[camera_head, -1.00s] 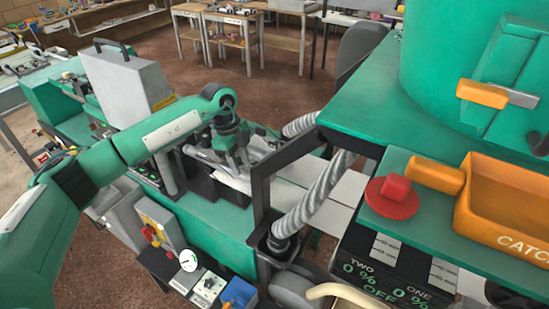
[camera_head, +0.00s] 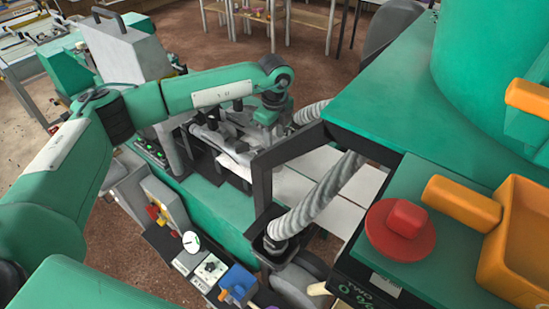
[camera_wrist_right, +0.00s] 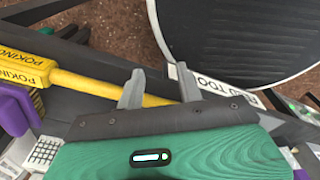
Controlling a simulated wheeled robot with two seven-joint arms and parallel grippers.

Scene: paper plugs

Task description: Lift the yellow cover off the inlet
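I cannot make out a yellow cover or an inlet for certain in either view. In the head view my left gripper (camera_head: 264,118) hangs from the end of its green arm over the machine's grey parts. Its fingertips are small and partly lost against those parts, so I cannot tell whether it is open or shut. In the right wrist view my right gripper (camera_wrist_right: 158,88) has its two grey fingers apart. A yellow rod marked POKING (camera_wrist_right: 75,83) runs beyond the fingers, and nothing is visibly pinched between them. The right gripper is not seen in the head view.
An orange tray (camera_head: 515,245), an orange block (camera_head: 461,203) and a red button (camera_head: 401,228) stand at the right. A ribbed grey hose (camera_head: 318,200) and a dark frame (camera_head: 262,190) rise mid-picture. A round black-topped thing (camera_wrist_right: 235,35) lies beyond the right gripper.

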